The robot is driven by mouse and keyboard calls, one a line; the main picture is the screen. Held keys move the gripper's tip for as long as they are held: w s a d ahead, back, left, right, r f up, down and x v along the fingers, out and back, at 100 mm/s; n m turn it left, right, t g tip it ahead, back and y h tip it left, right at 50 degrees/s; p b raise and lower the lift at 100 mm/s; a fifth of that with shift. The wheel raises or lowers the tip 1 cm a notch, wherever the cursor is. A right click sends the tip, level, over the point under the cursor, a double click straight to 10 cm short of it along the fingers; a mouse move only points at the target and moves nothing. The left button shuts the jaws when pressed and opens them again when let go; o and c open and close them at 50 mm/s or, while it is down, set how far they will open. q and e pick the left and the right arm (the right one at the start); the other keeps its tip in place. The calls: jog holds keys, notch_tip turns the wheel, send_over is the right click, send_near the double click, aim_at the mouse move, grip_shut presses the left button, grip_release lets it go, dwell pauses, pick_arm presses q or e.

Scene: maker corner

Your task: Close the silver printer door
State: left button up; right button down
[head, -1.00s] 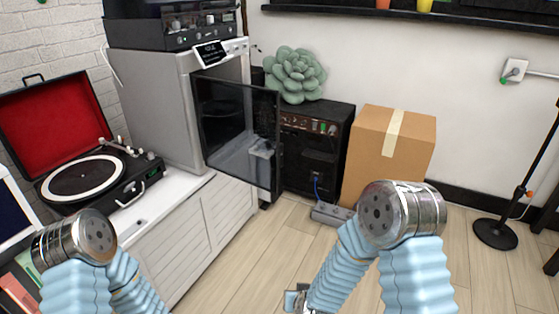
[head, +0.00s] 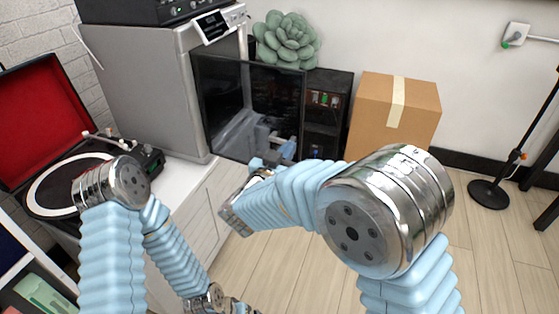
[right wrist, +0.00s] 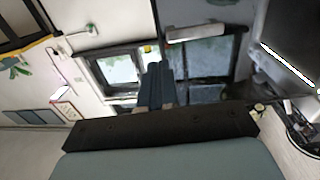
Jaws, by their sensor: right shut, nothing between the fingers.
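The silver printer (head: 150,85) stands on the white cabinet at the left in the head view. Its dark glass door (head: 222,85) stands open, sticking out to the right from the printer's near front edge. My right gripper (head: 264,166) is low in front of the door, partly hidden by its own wrist. In the right wrist view my right gripper's dark fingers (right wrist: 158,80) are together and empty, pointing at the glossy door (right wrist: 205,60), which mirrors windows. I cannot tell whether they touch it. My left arm hangs at the lower left; its gripper is out of the picture.
A record player (head: 80,185) with a red-lined lid sits on the cabinet (head: 185,190) near the printer. A black unit (head: 328,105) with a green succulent (head: 285,40) above it stands behind the door. A cardboard box (head: 392,115) and a stand base (head: 490,194) are farther right. Floor between is clear.

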aim_at(302, 132)
jog(key=x, duration=0.6)
jog(key=shift+p, duration=0.3)
jog(key=shift+w+d, duration=0.1)
